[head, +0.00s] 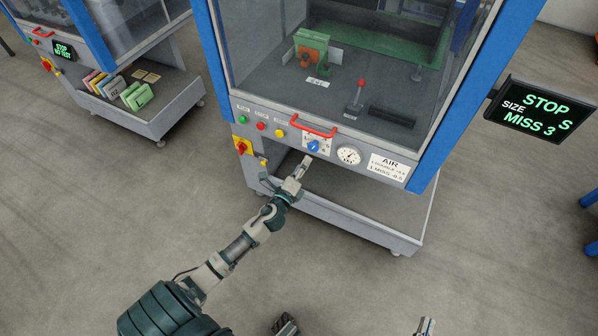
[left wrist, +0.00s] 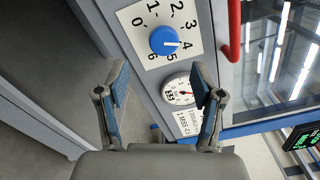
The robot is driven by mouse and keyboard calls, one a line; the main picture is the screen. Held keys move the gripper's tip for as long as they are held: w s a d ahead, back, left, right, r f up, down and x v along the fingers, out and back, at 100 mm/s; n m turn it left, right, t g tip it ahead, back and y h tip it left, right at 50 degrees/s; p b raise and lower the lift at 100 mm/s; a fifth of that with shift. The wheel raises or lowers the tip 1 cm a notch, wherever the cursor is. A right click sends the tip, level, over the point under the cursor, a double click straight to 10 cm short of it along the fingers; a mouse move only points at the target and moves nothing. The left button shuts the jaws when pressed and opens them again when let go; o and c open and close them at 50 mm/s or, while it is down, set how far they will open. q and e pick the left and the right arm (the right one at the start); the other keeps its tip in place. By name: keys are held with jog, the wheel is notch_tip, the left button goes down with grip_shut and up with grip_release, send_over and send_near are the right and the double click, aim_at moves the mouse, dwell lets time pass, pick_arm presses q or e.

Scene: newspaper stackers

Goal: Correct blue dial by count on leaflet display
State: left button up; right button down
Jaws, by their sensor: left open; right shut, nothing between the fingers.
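The blue dial (head: 313,146) sits on a white numbered plate (head: 325,138) on the machine's front panel. In the left wrist view the dial (left wrist: 163,41) has a white pointer line aimed at about 4. My left gripper (head: 305,161) is just below the dial in the head view; in the left wrist view its open fingers (left wrist: 160,75) are apart and empty, short of the dial. My right gripper (head: 426,326) shows only partly at the bottom edge, shut and empty. The screen (head: 541,115) reads STOP, SIZE, MISS 3. The AIR label (head: 389,167) has small lines, only partly legible.
A red handle (head: 313,131) runs just above the dial plate. A round gauge (head: 348,156) is right of the dial. Green, red and yellow buttons (head: 261,126) and a red-yellow switch (head: 241,146) are to the left. An open shelf (head: 350,210) lies below the panel.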

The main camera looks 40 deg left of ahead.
pick_arm(q)
jog(key=shift+v, duration=1.6)
